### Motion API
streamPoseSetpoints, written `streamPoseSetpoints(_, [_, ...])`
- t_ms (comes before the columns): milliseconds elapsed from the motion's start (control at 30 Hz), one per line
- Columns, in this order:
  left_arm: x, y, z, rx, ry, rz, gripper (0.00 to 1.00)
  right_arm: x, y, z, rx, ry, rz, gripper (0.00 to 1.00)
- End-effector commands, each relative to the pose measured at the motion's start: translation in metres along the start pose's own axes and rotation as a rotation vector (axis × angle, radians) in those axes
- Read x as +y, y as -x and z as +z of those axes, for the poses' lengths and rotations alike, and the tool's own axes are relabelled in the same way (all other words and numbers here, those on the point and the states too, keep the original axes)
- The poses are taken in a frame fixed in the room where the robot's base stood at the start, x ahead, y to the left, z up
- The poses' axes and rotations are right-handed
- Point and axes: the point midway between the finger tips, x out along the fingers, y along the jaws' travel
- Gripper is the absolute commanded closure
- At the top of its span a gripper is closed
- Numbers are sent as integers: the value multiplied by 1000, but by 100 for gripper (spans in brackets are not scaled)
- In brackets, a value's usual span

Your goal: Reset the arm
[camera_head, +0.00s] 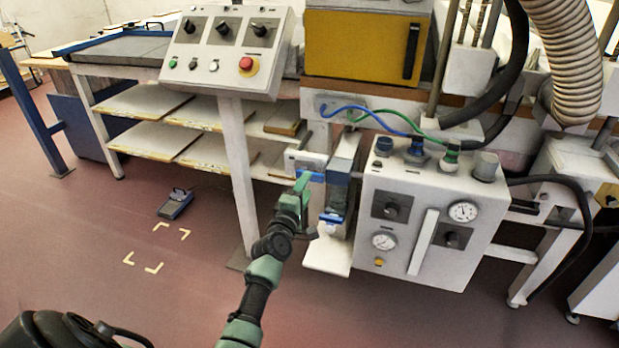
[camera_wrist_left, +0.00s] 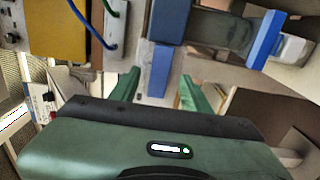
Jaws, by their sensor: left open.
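My left arm, green and black, reaches up from the bottom middle of the head view. Its gripper (camera_head: 301,184) is in front of the air unit with the blue parts (camera_head: 338,192), just left of the white control box (camera_head: 420,215). In the left wrist view the two green fingers of this gripper (camera_wrist_left: 160,92) are spread apart. A blue block (camera_wrist_left: 162,72) on a pale mount shows between and beyond the fingers; I cannot tell whether they touch it. My right gripper is not seen.
A grey console (camera_head: 225,50) with knobs and a red button stands on a white post. Blue and green hoses (camera_head: 375,115) run above the air unit. Wooden shelves (camera_head: 150,102) are at the left.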

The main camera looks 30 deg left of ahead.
Motion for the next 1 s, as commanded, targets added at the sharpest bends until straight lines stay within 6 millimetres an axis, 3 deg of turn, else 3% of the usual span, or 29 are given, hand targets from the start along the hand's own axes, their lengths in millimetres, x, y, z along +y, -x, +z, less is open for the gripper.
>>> streamPoseSetpoints(200, [0, 20, 0, 0, 1, 0, 53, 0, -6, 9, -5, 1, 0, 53])
streamPoseSetpoints(767, [-1, 22, 2, -7, -9, -4, 53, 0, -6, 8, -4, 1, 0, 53])
streamPoseSetpoints(867, [-8, 33, 17, -65, -95, -40, 53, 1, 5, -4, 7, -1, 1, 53])
streamPoseSetpoints(967, [-28, 63, 50, -201, -299, -126, 53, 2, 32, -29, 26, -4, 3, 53])
streamPoseSetpoints(1000, [-40, 82, 66, -274, -408, -171, 53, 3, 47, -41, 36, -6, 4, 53])
